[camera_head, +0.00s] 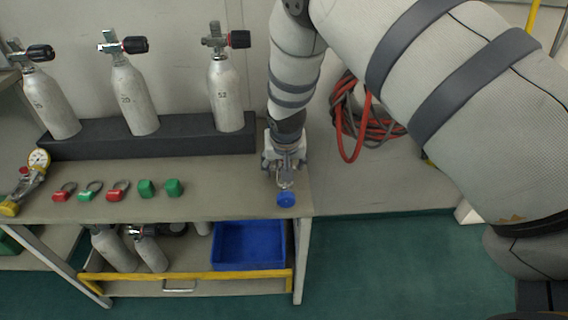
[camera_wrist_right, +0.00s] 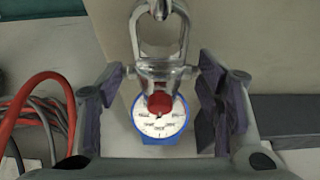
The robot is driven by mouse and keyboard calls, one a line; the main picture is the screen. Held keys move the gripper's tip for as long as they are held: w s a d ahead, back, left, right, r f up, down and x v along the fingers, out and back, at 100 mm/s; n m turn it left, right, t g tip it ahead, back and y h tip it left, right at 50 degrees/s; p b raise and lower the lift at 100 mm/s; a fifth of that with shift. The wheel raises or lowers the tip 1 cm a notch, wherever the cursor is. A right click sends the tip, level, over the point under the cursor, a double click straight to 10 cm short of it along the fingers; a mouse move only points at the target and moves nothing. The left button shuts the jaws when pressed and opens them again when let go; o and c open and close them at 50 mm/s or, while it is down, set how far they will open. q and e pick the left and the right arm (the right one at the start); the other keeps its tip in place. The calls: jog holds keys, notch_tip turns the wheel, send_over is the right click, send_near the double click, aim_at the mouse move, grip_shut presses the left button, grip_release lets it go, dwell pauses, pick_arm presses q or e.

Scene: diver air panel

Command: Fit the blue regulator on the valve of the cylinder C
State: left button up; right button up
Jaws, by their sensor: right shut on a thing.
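The blue regulator (camera_head: 286,199) is in my right gripper (camera_head: 285,174), over the bench's right front corner. In the right wrist view the regulator shows its blue-rimmed gauge (camera_wrist_right: 157,124), red knob and metal yoke between my fingers (camera_wrist_right: 158,98). My right gripper is shut on it. Three grey cylinders stand in a black rack, at left (camera_head: 50,103), middle (camera_head: 135,98) and right (camera_head: 226,95). My left gripper is out of view.
A yellow regulator (camera_head: 38,160) lies at the bench's left end. Red and green tags (camera_head: 91,191) and green caps (camera_head: 173,187) lie along the front. The black rack (camera_head: 190,143) runs along the back. A red hose (camera_head: 350,140) hangs right. A blue bin (camera_head: 248,244) sits below.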

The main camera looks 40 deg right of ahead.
jog(key=shift+f, duration=0.35)
jog(key=o, duration=1.8)
jog(key=shift+o, duration=0.2)
jog(key=v, duration=1.2)
